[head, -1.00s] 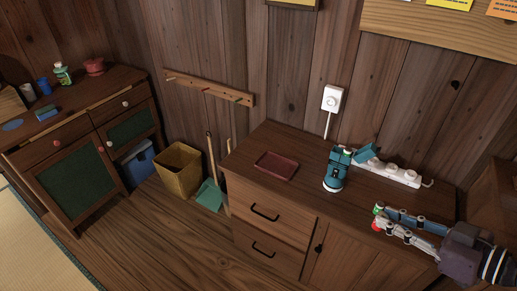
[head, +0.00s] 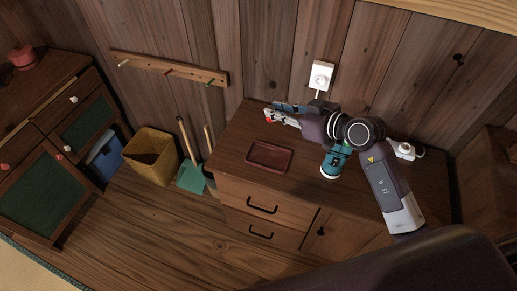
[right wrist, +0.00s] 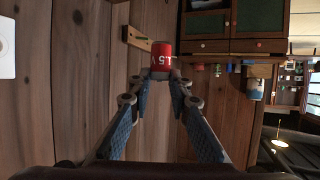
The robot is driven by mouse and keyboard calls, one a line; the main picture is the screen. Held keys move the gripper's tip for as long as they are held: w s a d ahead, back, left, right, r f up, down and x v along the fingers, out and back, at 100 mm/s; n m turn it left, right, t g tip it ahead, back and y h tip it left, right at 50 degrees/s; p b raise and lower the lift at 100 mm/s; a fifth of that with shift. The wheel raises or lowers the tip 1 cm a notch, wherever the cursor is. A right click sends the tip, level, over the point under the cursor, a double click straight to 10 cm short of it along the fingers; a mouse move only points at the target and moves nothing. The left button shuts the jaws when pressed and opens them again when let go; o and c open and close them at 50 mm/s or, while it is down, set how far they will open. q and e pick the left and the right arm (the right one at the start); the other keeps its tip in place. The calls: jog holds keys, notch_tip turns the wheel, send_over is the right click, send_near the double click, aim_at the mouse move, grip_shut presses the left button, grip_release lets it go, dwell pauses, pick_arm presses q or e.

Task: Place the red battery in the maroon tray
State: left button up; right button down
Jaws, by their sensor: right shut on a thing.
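The maroon tray (head: 269,156) lies flat and empty on top of the wooden cabinet (head: 233,150). My right gripper (head: 268,112) is shut on the red battery, beyond the tray toward the wall in the head view. My left gripper is not in view.
A teal device (head: 334,161) stands right of the tray, partly behind my right arm. A white power strip (head: 403,149) is further right. A wall socket (head: 320,76) and peg rack (head: 170,70) are on the wall. A yellow bin (head: 152,157) stands left on the floor.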

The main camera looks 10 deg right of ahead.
jog(key=shift+f+b, duration=3.1)
jog(key=shift+f, duration=6.8)
jog(key=shift+r, duration=0.1)
jog(key=shift+s, duration=0.1)
jog(key=c, duration=1.8)
grip_release()
jog(key=shift+f, duration=0.2)
jog(key=shift+r, duration=0.15)
